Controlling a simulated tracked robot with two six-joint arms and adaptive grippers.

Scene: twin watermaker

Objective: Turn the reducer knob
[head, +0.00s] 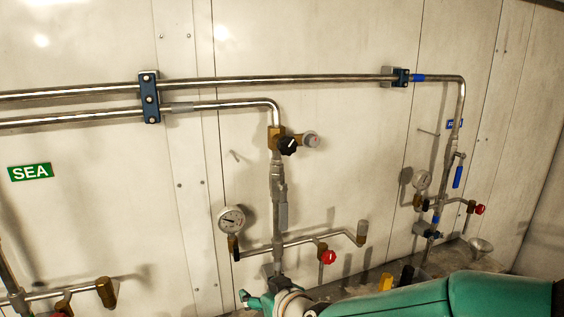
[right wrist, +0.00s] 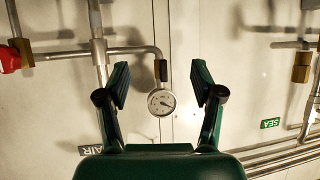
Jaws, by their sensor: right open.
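The reducer knob, which I take to be the black knob with a white mark (head: 287,146), sits on a brass body (head: 275,139) at the top of the middle vertical pipe. I cannot make it out in the right wrist view. My right gripper (head: 258,299) is at the bottom of the head view, well below the knob and in front of the pipe's lower end. In the right wrist view my right gripper (right wrist: 160,84) is open, with nothing between its fingers. The round gauge (right wrist: 161,102) shows behind the gap, apart from the fingers. My left gripper is not in view.
A gauge (head: 231,219) and a red valve knob (head: 328,257) are on the lower pipework. A clear round-ended fitting (head: 311,140) is beside the knob. Pipes (head: 250,82) run along the wall above. The wall left of the knob is mostly bare.

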